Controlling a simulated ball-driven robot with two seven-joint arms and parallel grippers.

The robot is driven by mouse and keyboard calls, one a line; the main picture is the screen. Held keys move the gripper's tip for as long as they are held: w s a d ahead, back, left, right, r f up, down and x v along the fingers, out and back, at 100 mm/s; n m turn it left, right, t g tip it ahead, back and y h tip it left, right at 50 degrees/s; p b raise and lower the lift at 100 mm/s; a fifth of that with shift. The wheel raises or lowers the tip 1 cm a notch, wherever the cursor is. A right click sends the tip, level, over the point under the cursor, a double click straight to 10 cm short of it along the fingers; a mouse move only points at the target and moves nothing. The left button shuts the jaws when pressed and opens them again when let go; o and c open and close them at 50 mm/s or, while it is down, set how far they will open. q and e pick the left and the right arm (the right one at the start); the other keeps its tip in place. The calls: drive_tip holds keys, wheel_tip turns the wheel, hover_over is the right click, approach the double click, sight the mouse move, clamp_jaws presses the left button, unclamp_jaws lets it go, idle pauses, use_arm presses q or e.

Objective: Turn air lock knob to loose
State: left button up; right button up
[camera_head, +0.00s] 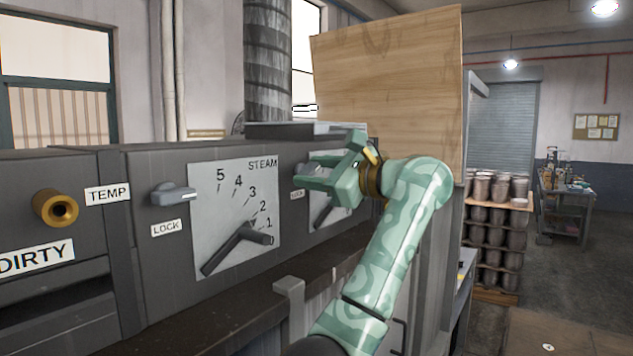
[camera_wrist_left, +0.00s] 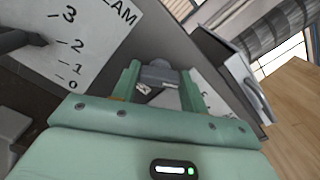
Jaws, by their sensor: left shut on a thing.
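A small grey knob (camera_wrist_left: 160,74) sits on the dark panel above a small white label (camera_wrist_left: 143,89), between the finger tips of my left gripper (camera_wrist_left: 159,69). In the head view my left gripper (camera_head: 311,172), pale green, reaches the panel beside the second dial and is shut on this knob, which its fingers mostly cover. A LOCK label (camera_head: 297,195) shows just below the fingers. A similar grey knob (camera_head: 173,194) with its own LOCK label (camera_head: 166,228) is farther left and untouched. My right gripper is in neither view.
The STEAM dial (camera_head: 222,190) with a dark lever handle (camera_head: 232,252) is left of my gripper. A second dial (camera_head: 325,235) is partly behind my arm. A brass fitting (camera_head: 57,208) juts out at far left. A wooden board (camera_head: 400,90) stands behind.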

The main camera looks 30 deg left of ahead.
use_arm(q)
drive_tip(key=n+b, duration=0.1)
drive_tip(key=n, duration=0.1)
drive_tip(key=shift+n, duration=0.4)
drive_tip(key=n+b, duration=0.1)
drive_tip(key=n, duration=0.2)
drive_tip(key=shift+n, duration=0.3)
drive_tip(key=n+b, duration=0.1)
drive_tip(key=n, duration=0.4)
drive_tip(key=shift+f, duration=0.15)
drive_tip(key=o, duration=1)
drive_tip(key=d, duration=0.5)
drive_tip(key=s+d, duration=0.1)
drive_tip(key=d, duration=0.4)
drive_tip(key=d+b, duration=0.1)
drive_tip(key=d, duration=0.5)
drive_tip(key=shift+s+d, duration=0.1)
drive_tip(key=shift+s, duration=0.1)
